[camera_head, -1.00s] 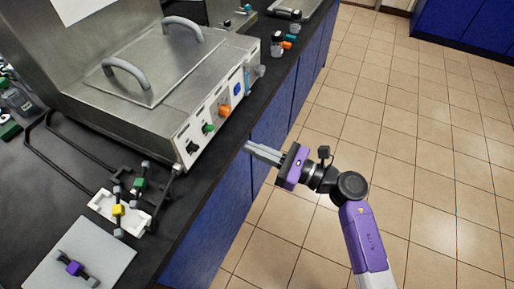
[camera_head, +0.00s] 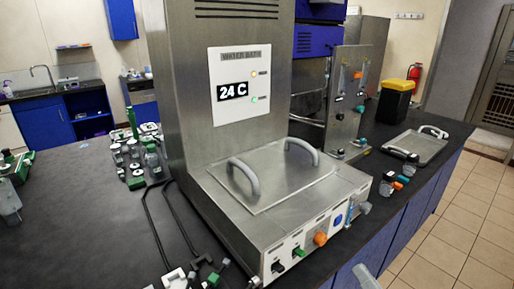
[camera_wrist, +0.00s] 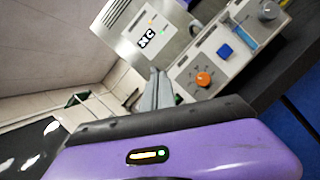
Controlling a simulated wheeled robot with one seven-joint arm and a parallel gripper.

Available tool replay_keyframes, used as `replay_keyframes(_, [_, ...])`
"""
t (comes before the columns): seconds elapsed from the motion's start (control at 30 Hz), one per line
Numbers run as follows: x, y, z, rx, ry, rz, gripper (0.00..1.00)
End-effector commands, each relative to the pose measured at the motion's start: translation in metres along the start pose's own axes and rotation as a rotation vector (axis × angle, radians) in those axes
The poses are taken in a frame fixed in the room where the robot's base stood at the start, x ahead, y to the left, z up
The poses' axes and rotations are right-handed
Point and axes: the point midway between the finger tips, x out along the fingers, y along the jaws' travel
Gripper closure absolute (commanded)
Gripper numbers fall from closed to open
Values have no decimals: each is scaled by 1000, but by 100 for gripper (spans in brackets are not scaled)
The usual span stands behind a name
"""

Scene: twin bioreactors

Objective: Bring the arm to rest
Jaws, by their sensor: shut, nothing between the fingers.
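My gripper (camera_wrist: 158,92) shows in the wrist view with its two grey fingers together and empty, in front of its purple body. In the head view only the grey fingertips (camera_head: 366,278) show at the bottom edge, in front of the blue cabinet side; the rest of my arm is out of view. The steel water bath (camera_head: 275,185) stands on the dark bench beside the fingers, its display reading 24 C. In the wrist view its front panel (camera_wrist: 222,62) with orange and blue controls lies just beyond the fingers. I cannot tell the exact gap.
The dark bench top (camera_head: 85,215) carries several small bottles and green-topped items (camera_head: 130,160) at left. A steel tray (camera_head: 418,146) and small vials (camera_head: 388,183) sit at right. A yellow-topped bin (camera_head: 396,98) stands behind. The tiled floor (camera_head: 455,235) at right is clear.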

Motion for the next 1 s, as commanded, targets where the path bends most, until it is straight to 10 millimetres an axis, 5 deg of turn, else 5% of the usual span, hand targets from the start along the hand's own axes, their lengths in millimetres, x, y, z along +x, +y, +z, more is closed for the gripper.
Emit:
replay_keyframes(0.3, [-76, 46, 18, 904, -268, -40, 100])
replay_keyframes(0.6, [-164, 82, -7, 1750, -507, -149, 100])
replay_keyframes(0.8, [-218, 114, -33, 2160, -673, -274, 100])
replay_keyframes(1.0, [-258, 147, -51, 2331, -778, -410, 100])
